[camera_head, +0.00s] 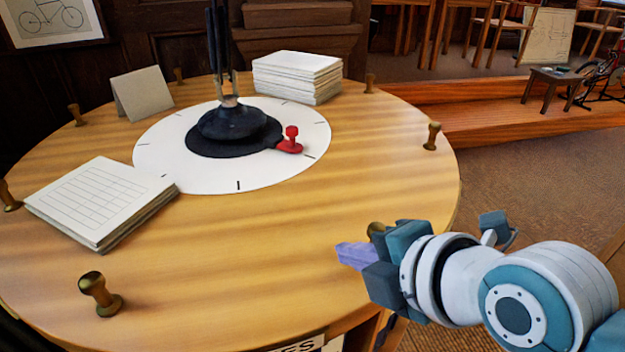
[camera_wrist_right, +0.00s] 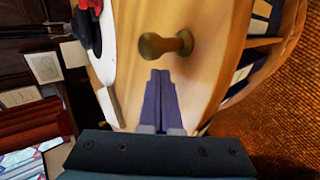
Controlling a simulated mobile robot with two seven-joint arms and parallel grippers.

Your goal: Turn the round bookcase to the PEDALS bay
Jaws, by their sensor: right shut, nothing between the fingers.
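The round bookcase (camera_head: 250,265) has a light wooden top with several brass knobs along its rim, one at the near left (camera_head: 97,292). A white dial (camera_head: 160,150) with black ticks lies on the top, with a red pointer knob (camera_head: 291,140) on its right side. A label (camera_head: 300,346) on the bookcase's side is cut off, showing only "ES". My right gripper (camera_head: 345,255) is shut and empty at the right rim. A brass knob (camera_wrist_right: 165,45) stands just beyond its fingertips in the wrist view; it is partly hidden in the head view (camera_head: 377,230). My left gripper is out of view.
A black stand (camera_head: 235,122) rises from the dial's middle. Paper stacks lie at the left (camera_head: 95,205) and back (camera_head: 298,75), near a folded card (camera_head: 141,93). A wooden step (camera_head: 500,110), chairs and a stool (camera_head: 553,85) are farther off at the right.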

